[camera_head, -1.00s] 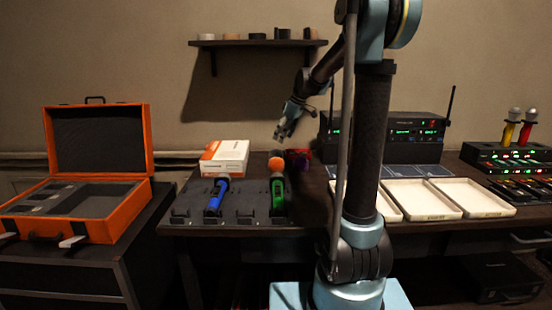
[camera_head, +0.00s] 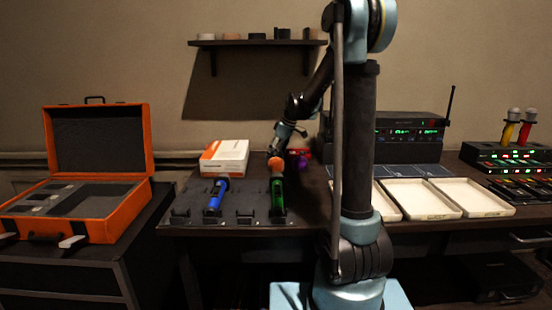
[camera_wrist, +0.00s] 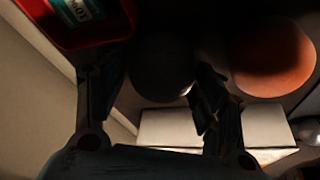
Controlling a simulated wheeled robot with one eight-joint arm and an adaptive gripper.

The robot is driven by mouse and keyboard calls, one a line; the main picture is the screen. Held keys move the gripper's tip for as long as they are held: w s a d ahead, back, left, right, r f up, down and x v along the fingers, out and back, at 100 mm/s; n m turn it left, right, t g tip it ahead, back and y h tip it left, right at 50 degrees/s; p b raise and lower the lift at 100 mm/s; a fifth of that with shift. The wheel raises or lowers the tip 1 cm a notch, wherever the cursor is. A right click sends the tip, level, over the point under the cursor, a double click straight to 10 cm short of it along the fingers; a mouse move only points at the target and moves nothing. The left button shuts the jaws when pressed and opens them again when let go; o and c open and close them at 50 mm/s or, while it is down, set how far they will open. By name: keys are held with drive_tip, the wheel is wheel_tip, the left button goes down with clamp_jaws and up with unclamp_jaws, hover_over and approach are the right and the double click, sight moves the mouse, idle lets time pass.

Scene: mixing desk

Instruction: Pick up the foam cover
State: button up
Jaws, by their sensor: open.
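In the wrist view the orange ball (camera_wrist: 272,58) lies to the right of my fingers. A dark round ball (camera_wrist: 162,68), perhaps a foam cover, shows between the fingers; I cannot tell whether they touch it. My gripper (camera_head: 273,151) is open, pointing down close to the orange ball in the head view. It also shows in the wrist view (camera_wrist: 155,88). Which ball the task means is unclear.
A red bin (camera_head: 299,154) and a purple item (camera_head: 303,163) are just right of my gripper. White trays (camera_head: 419,200) lie right. An open orange case (camera_head: 98,210) is far left.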

drive_tip(key=shift+c, duration=0.5)
drive_tip(key=c, duration=0.4)
drive_tip(key=shift+r, duration=0.15)
